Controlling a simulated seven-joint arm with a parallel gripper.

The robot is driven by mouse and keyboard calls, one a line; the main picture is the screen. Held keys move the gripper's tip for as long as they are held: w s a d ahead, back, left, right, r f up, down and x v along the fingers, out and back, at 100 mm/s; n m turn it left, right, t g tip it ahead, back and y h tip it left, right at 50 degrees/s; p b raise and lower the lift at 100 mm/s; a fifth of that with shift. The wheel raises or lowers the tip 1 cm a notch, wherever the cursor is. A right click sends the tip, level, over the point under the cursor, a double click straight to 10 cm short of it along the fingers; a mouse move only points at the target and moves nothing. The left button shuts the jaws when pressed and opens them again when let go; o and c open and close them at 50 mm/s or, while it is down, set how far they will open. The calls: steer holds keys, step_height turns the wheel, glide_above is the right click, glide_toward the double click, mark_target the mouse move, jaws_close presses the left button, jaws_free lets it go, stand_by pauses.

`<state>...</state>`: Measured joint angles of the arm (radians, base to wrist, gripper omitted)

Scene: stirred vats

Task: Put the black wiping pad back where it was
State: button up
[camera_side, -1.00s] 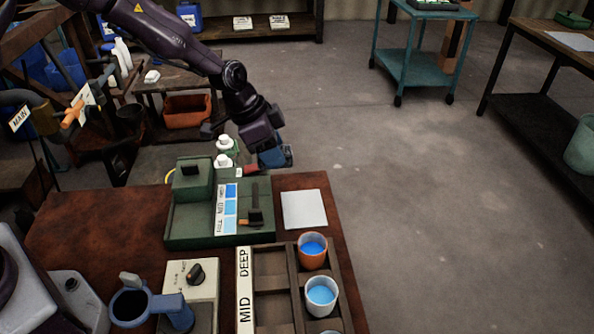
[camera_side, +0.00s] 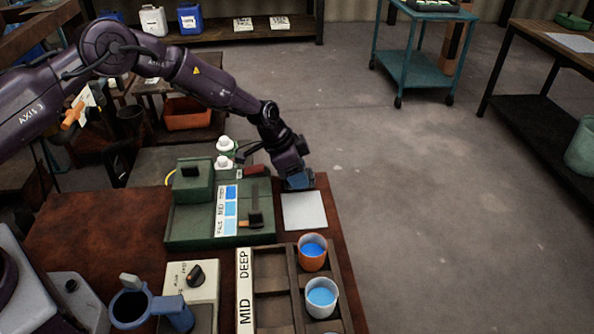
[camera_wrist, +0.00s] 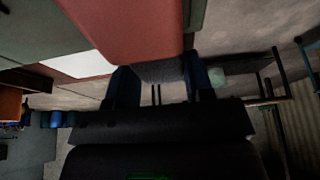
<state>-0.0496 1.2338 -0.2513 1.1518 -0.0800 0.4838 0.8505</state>
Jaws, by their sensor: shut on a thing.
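My gripper (camera_side: 298,182) is at the far edge of the bench, just beyond the white sheet (camera_side: 304,210). In the wrist view my blue-dark fingers are shut on a dark grey piece (camera_wrist: 160,70), which looks like the black wiping pad. In the side view the held pad is hidden by the fingers, and I cannot tell whether it touches the bench. The white sheet also shows in the wrist view (camera_wrist: 82,66). A large salmon-red block (camera_wrist: 125,30) fills the top of the wrist view, close to the camera.
Orange and white cups (camera_side: 313,262) stand in a brown rack. Open floor lies to the right.

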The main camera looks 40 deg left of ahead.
steer(key=shift+f, duration=0.15)
steer(key=o, duration=0.9)
steer(key=s+a+r+n+y, duration=0.1)
steer(key=s+a+r, duration=0.1)
steer(key=s+r, duration=0.6)
steer(key=s+a+r+n+t+y, duration=0.1)
steer(key=s+a+r, duration=0.15)
steer(key=r, duration=0.95)
steer(key=s+a+r+n, duration=0.1)
steer(key=s+a+r, duration=0.1)
steer(key=s+r, duration=0.65)
steer(key=s+a+r+n, duration=0.1)
steer(key=s+r+n, duration=0.1)
steer(key=s, duration=0.7)
steer(key=s+a+r+n+t+y, duration=0.1)
steer(key=s+r+n, duration=0.2)
steer(key=s, duration=0.5)
steer(key=shift+s+a+r+n, duration=0.15)
steer(key=shift+s+a+n, duration=0.25)
steer(key=shift+n, duration=0.1)
